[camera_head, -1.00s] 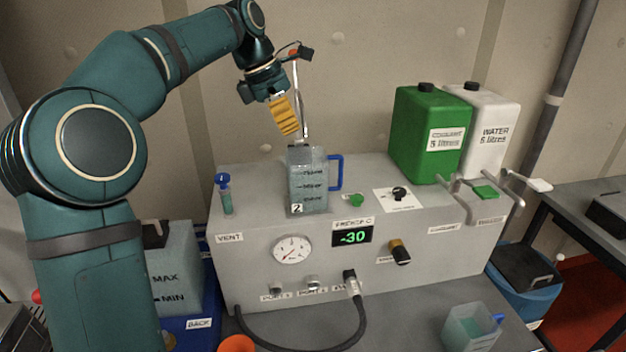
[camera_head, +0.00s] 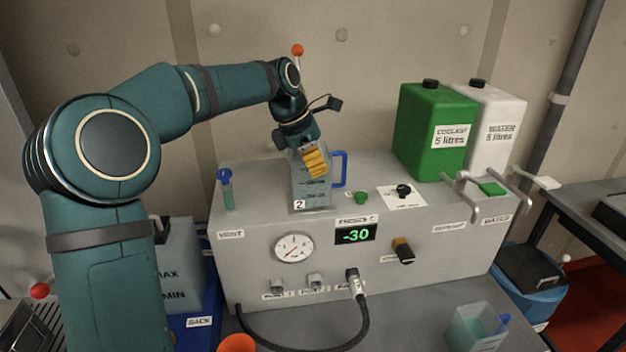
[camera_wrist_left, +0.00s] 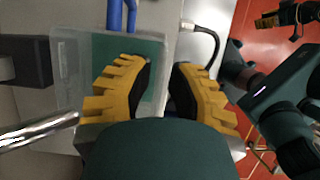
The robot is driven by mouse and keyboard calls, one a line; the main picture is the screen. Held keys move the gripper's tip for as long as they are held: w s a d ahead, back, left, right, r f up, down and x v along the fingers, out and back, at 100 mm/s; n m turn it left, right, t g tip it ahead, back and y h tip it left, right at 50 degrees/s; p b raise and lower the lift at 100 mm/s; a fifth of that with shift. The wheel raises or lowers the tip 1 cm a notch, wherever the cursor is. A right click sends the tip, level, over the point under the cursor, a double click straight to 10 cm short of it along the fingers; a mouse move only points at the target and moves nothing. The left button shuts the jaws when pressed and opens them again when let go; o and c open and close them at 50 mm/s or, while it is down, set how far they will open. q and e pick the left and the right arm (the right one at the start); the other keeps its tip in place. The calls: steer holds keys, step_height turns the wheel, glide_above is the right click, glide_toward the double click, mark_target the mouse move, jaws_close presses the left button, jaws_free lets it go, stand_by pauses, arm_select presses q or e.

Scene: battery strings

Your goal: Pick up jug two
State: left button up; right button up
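Jug two (camera_head: 312,196), a clear jug with graduation marks, a "2" label and a blue handle (camera_head: 341,168) on its right, stands upright on top of the grey machine. My left gripper (camera_head: 316,163) is in front of its upper part, yellow fingers pointing down. In the left wrist view the fingers (camera_wrist_left: 160,88) are apart. The jug (camera_wrist_left: 66,70) lies behind and left of the left finger there, teal inside, handle at the top. I cannot tell whether the fingers touch it. My right arm shows at the right of that view, with yellow fingers (camera_wrist_left: 290,14) partly cut off.
A green coolant can (camera_head: 430,135) and a white water can (camera_head: 493,130) stand at the machine's back right, near metal taps. A small blue-capped tube (camera_head: 226,190) stands left of the jug. Another blue-handled jug (camera_head: 473,328) is at the lower right.

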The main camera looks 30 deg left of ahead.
arm_select(q)
jaws_close()
steer(key=shift+r, duration=0.15)
